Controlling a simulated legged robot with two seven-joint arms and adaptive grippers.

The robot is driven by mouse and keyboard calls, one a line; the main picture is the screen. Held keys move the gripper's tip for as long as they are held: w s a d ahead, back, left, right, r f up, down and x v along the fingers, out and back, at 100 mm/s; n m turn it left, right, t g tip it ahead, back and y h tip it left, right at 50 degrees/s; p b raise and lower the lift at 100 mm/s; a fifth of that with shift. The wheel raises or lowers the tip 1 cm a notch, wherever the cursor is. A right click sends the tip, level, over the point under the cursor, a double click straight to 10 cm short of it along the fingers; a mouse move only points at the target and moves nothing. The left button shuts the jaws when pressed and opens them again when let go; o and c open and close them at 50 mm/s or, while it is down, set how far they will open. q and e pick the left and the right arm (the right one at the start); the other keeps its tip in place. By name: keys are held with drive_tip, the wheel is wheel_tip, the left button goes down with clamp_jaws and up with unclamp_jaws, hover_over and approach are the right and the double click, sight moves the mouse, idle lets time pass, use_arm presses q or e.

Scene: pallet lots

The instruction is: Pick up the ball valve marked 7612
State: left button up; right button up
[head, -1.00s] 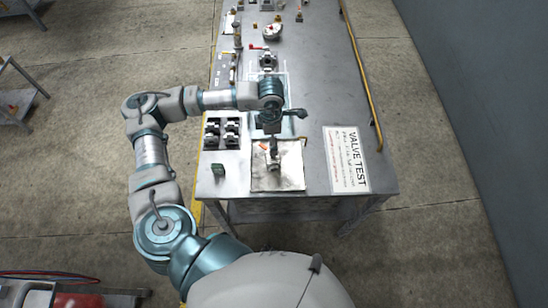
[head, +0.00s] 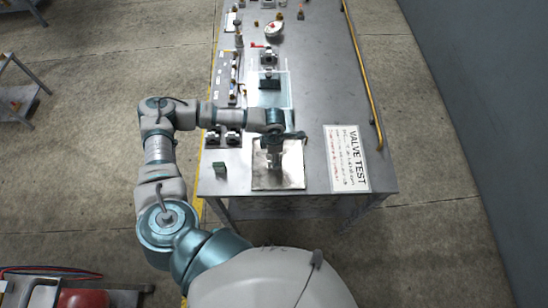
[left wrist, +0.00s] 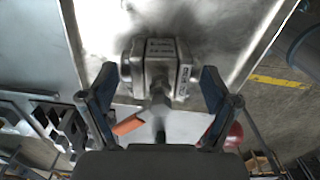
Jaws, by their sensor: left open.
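A grey metal ball valve (left wrist: 157,68) with an orange lever (left wrist: 128,124) rests on a shiny metal tray (head: 290,178) at the near end of the bench. White labels with dark print show on the valve body, but I cannot read the number. My left gripper (left wrist: 158,88) is open above the valve, with one finger on either side of its stem in the left wrist view. I cannot tell whether the fingers touch it. In the head view my left gripper (head: 274,157) and wrist hide most of the valve.
The steel bench (head: 335,95) has a VALVE TEST sign (head: 346,158) right of the tray. A small green block (head: 219,168) and a rack of dark fittings (head: 222,138) lie left. A dark block (head: 269,83) and other valves stand farther back. A yellow rail (head: 362,75) runs along the right edge.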

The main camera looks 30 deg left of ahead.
use_arm(q)
drive_tip(key=shift+a, duration=0.1)
drive_tip(key=c, duration=1.4)
drive_tip(key=shift+r, duration=0.2)
